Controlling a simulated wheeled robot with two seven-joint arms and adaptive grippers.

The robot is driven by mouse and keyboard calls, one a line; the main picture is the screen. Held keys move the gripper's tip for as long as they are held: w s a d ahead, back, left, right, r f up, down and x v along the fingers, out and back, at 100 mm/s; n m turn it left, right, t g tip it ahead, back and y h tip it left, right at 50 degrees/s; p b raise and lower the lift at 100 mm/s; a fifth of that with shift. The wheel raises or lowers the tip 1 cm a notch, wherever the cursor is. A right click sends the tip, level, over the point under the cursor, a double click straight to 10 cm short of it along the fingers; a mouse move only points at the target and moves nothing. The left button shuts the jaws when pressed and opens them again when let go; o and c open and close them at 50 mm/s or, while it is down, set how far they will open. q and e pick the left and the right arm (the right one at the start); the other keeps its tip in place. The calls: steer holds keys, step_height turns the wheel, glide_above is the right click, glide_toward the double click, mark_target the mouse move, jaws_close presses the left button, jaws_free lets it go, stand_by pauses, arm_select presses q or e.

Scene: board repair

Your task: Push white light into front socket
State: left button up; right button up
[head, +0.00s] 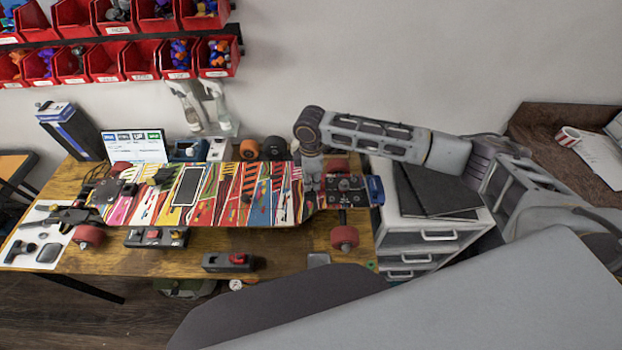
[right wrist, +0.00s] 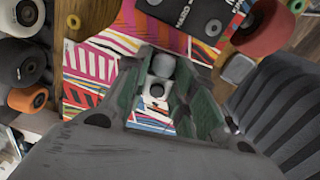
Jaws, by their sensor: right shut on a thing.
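The skateboard (head: 225,195) with its colourful striped deck lies across the workbench. My right gripper (head: 312,184) points down over the deck, just left of the right-hand truck plate (head: 347,190). In the right wrist view its green-padded fingers (right wrist: 158,95) are shut on a small white light (right wrist: 157,88), which has a dark round spot. The striped deck shows beneath it; I cannot tell whether the light touches it. The front socket cannot be made out clearly. A blue part (head: 376,190) sits at the board's right end. My left gripper is not in view.
Red wheels (head: 344,237) stick out beside the deck. Spare wheels (head: 250,149) stand behind it. Dark clamp-like blocks (head: 229,261) lie along the bench front. A drawer cabinet (head: 432,240) stands at the right. Red bins (head: 105,62) hang on the wall.

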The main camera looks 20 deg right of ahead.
steer(key=shift+f, duration=0.5)
stand_by(1.1)
steer(key=o, duration=1.1)
steer(key=o, duration=0.3)
steer(key=shift+r+p, duration=1.55)
steer(key=shift+p, duration=0.6)
steer(key=shift+r, duration=0.1)
stand_by(0.4)
steer(key=shift+r, duration=2.9)
